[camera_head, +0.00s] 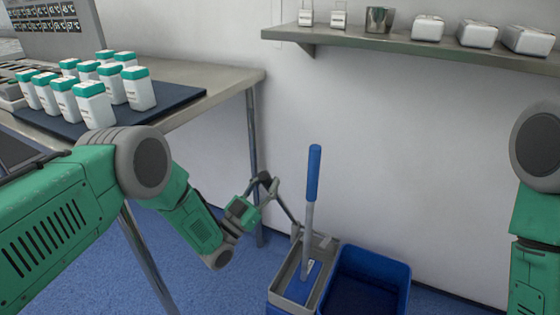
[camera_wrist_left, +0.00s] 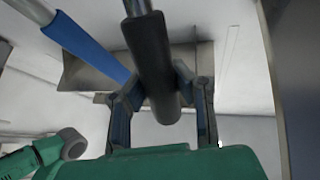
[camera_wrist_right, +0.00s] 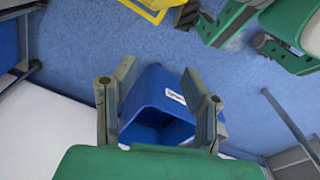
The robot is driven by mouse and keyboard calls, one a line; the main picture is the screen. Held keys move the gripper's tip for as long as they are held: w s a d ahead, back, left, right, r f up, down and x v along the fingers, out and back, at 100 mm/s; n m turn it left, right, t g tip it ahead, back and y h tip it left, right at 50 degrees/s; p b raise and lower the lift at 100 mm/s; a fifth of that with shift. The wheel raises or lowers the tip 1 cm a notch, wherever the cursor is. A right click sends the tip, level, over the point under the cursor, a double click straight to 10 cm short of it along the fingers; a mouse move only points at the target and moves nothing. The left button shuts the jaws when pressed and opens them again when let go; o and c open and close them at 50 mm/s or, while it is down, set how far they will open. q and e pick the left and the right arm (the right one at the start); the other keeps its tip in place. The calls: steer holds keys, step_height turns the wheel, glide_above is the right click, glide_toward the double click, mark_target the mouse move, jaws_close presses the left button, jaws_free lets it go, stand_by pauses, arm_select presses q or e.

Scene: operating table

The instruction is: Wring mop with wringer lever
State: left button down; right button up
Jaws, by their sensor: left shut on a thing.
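The wringer lever (camera_head: 284,208) rises at a tilt from the grey wringer (camera_head: 284,270). My left gripper (camera_head: 264,188) is shut on the lever's dark grip, which also shows between the fingers in the left wrist view (camera_wrist_left: 154,60). The mop (camera_head: 314,172), with a blue-topped handle, stands nearly upright in the wringer, to the right of the lever. Its lower end is hidden in the wringer. The blue handle also crosses the left wrist view (camera_wrist_left: 88,45). My right gripper (camera_wrist_right: 158,75) is open and empty, with the blue bucket (camera_wrist_right: 160,92) beyond its fingers.
The blue bucket (camera_head: 398,288) is beside the wringer on the blue floor. A metal table (camera_head: 190,75) at left bears several white bottles with green caps (camera_head: 92,103). A wall shelf (camera_head: 400,43) holds small containers. A yellow object (camera_wrist_right: 150,8) lies on the floor.

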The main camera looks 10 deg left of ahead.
arm_select(q)
steer(key=shift+m+t+h, duration=0.3)
steer(key=shift+h, duration=0.2)
steer(key=shift+s+d+b+v, duration=0.15)
steer(key=shift+d+b+v, duration=0.05)
steer(key=shift+v, duration=0.8)
steer(key=shift+s+d+b+v, duration=0.15)
steer(key=shift+d+v, duration=0.05)
steer(key=shift+v, duration=0.85)
steer(key=c, duration=1.3)
jaws_free()
steer(key=shift+w, duration=0.1)
steer(key=shift+o, duration=0.2)
step_height(320, 180, up, 10)
steer(key=shift+f, duration=0.1)
